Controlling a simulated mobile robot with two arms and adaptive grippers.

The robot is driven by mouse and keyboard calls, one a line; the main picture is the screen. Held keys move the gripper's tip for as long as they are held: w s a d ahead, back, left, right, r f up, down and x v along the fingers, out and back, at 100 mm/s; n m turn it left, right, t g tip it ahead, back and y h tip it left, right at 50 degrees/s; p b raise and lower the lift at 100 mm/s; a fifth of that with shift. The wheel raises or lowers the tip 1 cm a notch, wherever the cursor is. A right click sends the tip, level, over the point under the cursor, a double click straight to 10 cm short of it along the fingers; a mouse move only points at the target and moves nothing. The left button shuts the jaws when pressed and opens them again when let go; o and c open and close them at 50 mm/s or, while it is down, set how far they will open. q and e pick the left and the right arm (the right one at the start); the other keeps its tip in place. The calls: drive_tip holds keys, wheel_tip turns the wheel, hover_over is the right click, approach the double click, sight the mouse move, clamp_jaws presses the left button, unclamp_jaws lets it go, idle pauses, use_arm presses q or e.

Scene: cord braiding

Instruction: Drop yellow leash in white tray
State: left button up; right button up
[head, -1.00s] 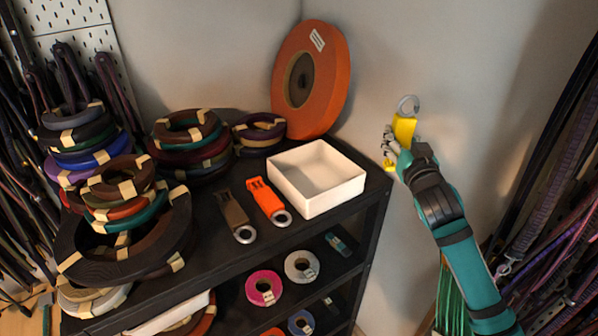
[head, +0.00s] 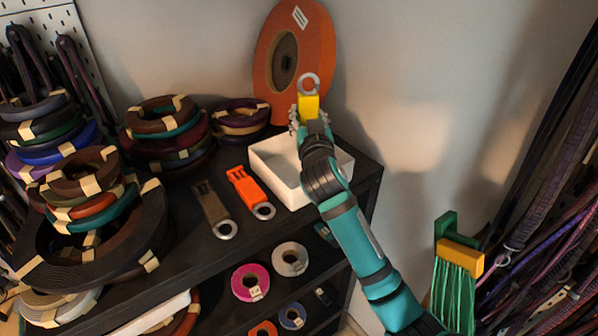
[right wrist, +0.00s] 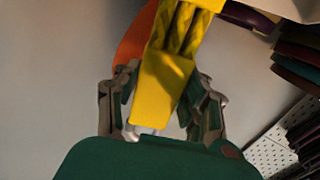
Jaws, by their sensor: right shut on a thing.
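The yellow leash (head: 308,106) has a metal ring at its top in the head view. My right gripper (head: 310,122) is shut on it and holds it up in front of the orange roll, above the back of the white tray. In the right wrist view, the yellow leash (right wrist: 165,85) sits between the two fingers of the right gripper (right wrist: 163,100). The white tray (head: 275,178) stands on the black shelf top; my right arm hides part of its inside and right side. My left gripper is not in view.
An orange leash (head: 243,186) and a brown leash (head: 212,207) lie left of the tray. A large orange roll (head: 270,60) leans on the wall behind it. Stacks of coiled cords (head: 95,215) fill the left of the black shelf (head: 230,249).

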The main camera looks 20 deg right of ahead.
wheel_tip(320, 180, down, 2)
drive_tip(key=shift+w+f+b, duration=0.1)
drive_tip(key=shift+f+b, duration=0.1)
drive_tip(key=shift+b, duration=0.4)
drive_tip(key=shift+f, duration=0.2)
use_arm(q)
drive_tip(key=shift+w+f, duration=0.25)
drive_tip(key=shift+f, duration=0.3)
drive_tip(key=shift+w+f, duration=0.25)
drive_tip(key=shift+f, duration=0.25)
use_arm(e)
drive_tip(key=shift+r, duration=0.1)
drive_tip(key=o, duration=1.4)
drive_tip(key=shift+c, duration=0.2)
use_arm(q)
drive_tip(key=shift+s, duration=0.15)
use_arm(e)
drive_tip(key=s+a, duration=0.2)
drive_tip(key=s, duration=1)
